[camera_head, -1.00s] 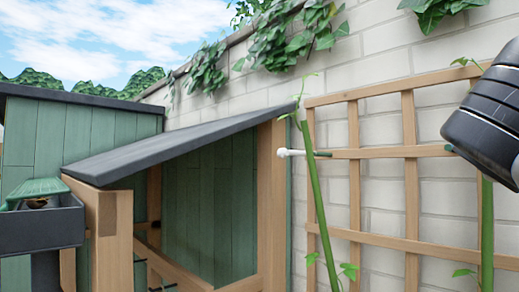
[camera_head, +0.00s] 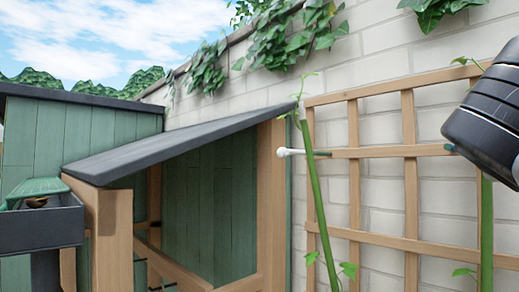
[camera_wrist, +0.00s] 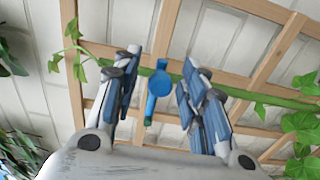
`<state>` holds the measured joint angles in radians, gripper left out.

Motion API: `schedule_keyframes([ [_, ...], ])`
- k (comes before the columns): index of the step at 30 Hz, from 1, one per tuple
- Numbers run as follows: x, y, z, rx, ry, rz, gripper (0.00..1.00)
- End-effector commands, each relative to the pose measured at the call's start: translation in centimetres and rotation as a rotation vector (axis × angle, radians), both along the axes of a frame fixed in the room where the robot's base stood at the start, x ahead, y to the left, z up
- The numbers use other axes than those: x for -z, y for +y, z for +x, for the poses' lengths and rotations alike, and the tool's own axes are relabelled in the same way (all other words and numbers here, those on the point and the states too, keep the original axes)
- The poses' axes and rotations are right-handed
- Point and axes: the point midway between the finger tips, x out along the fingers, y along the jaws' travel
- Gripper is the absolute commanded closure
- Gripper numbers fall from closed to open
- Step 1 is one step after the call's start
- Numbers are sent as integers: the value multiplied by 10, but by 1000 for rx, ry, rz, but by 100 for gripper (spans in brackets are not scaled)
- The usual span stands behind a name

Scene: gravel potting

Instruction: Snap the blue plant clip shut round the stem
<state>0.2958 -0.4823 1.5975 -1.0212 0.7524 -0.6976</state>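The blue plant clip (camera_wrist: 159,84) shows in the wrist view at the green stem (camera_wrist: 250,96), between my fingers. Its round blue face hides part of the stem, so I cannot tell whether it is shut. A small dark green piece (camera_wrist: 148,121) shows just below it. My gripper (camera_wrist: 160,68) is open, with one finger on each side of the clip and visible gaps to it. In the head view, my dark wrist covers the upper right, beside the right stem (camera_head: 487,235).
A wooden trellis (camera_head: 411,190) stands against the white brick wall (camera_head: 385,75). A second stem (camera_head: 317,205) with a white-ended piece (camera_head: 290,153) is at its left. A green shed (camera_head: 195,195) stands further left, with a dark tray (camera_head: 42,230) in front. Leaves surround the stem.

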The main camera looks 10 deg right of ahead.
Motion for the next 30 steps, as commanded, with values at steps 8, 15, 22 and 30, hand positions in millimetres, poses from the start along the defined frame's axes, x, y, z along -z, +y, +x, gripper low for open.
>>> schedule_keyframes([
  [8, 0, 20, -13, -8, -1, 0, 61],
  [15, 0, 43, -31, -8, -2, -1, 61],
  [22, 0, 56, -40, -5, 2, -1, 61],
  [30, 0, 60, -46, 0, -1, -1, 61],
])
